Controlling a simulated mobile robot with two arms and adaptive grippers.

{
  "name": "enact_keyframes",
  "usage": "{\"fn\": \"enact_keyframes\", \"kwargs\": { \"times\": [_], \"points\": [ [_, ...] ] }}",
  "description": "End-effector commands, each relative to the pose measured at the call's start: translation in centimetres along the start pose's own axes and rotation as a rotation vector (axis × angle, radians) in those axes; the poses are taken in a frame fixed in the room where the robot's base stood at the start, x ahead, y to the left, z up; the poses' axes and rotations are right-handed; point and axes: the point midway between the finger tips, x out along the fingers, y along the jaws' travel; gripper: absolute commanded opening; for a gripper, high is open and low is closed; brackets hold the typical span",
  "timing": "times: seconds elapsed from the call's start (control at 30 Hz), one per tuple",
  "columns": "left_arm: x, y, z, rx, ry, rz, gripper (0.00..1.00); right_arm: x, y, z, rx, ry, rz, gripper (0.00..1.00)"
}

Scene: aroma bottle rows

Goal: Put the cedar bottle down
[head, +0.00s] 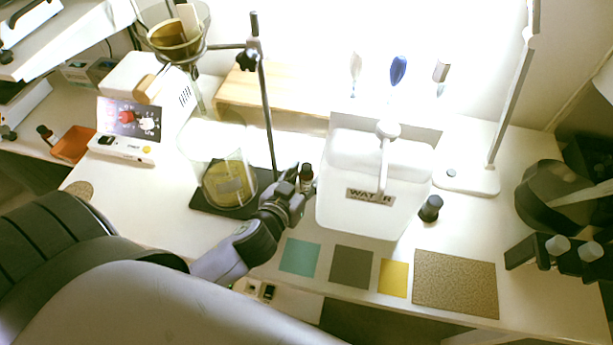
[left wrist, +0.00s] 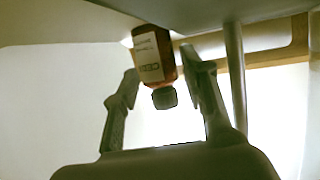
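The cedar bottle (left wrist: 152,55) is small and amber, with a white label and a dark cap. In the left wrist view it shows cap-down, between my left gripper's two fingers (left wrist: 159,72), whose tips lie against its sides. In the head view the bottle (head: 306,179) is upright with its cap on top, just left of the white water tank. My left gripper (head: 301,184) reaches it from the lower left and partly hides it. Whether its base touches the table is hidden.
The water tank (head: 352,217) stands close on the right. A stand with a dark base (head: 212,205) and glass vessel is on the left. Teal (head: 300,257), grey (head: 351,267), yellow (head: 393,278) and speckled brown (head: 455,283) mats lie bare along the front. A dark capped bottle (head: 430,209) stands right of the tank.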

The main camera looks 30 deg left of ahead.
Motion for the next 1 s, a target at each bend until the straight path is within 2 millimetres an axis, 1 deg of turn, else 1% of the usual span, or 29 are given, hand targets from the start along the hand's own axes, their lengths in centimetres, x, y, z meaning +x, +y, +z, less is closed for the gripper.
{"fn": "enact_keyframes", "kwargs": {
  "times": [0.07,0.5,0.57,0.83,1.0],
  "points": [
    [0.0,0.0,0.0,0.000,0.000,0.000,0.34,0.0,0.0,0.0,0.000,0.000,0.000,0.00],
    [0.0,0.0,0.0,0.000,0.000,0.000,0.04,0.0,0.0,0.0,-0.001,0.000,0.000,0.00],
    [0.0,0.0,-0.1,0.000,0.001,0.000,0.01,0.0,0.0,0.0,-0.001,0.000,0.000,0.00],
    [-0.1,0.0,-0.2,0.000,0.001,0.000,0.00,-0.1,0.0,0.0,-0.001,0.000,0.000,0.00],
    [-0.4,0.0,-1.0,0.001,0.001,0.000,0.00,-1.0,0.1,-0.1,-0.001,0.000,0.000,0.00]
  ]
}}
